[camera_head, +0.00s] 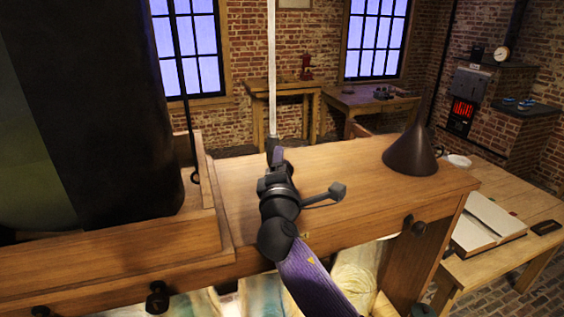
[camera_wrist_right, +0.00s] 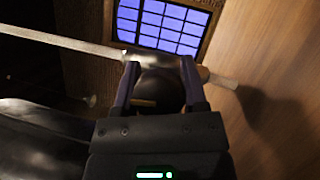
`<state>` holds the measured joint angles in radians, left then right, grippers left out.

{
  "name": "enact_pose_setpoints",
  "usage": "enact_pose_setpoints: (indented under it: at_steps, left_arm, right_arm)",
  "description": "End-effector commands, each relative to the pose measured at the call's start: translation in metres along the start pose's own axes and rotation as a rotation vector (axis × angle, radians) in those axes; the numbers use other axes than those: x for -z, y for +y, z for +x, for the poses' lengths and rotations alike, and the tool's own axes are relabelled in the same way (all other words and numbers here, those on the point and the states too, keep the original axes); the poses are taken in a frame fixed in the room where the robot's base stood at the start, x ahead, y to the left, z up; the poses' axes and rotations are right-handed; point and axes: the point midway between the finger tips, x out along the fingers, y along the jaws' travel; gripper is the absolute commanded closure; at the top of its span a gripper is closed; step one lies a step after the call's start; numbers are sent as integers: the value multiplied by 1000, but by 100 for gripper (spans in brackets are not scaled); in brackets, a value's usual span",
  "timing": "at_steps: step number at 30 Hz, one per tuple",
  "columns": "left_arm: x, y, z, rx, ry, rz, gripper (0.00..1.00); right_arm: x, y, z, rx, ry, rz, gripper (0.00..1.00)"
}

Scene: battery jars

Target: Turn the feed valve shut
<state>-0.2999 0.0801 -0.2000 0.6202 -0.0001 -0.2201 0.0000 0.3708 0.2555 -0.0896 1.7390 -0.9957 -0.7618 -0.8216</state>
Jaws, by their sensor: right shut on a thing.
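A pale upright tube (camera_head: 272,70) comes down from the top of the head view to my right gripper (camera_head: 276,156) above the wooden bench. In the right wrist view the same tube (camera_wrist_right: 60,42) crosses at my fingertips. My right gripper (camera_wrist_right: 159,68) is shut on a dark rounded part (camera_wrist_right: 160,88) at the tube, which looks like the feed valve. The fingers lie on either side of it. In the head view my gripper and wrist mostly hide this part, and its turn angle cannot be read. My left gripper is out of view.
A big dark cylinder (camera_head: 105,105) stands at the left of the wooden bench (camera_head: 345,170). A dark cone (camera_head: 410,153) stands at the bench's right end. An open book (camera_head: 487,222) lies on a lower table. The bench top between gripper and cone is clear.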

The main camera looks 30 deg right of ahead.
Motion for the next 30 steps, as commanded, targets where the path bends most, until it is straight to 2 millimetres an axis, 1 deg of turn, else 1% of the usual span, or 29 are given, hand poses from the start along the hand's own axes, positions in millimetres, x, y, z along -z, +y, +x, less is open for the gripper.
enact_pose_setpoints:
  at_steps: [6,12,29,30]
  left_arm:
    - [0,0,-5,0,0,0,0]
    - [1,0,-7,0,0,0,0]
    - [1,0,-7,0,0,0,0]
    - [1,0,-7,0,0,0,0]
  right_arm:
    - [-1,1,0,42,-9,106,100]
    - [-1,1,0,64,-13,159,100]
    - [-1,1,0,73,-15,182,100]
    - [-1,1,0,73,-15,182,39]
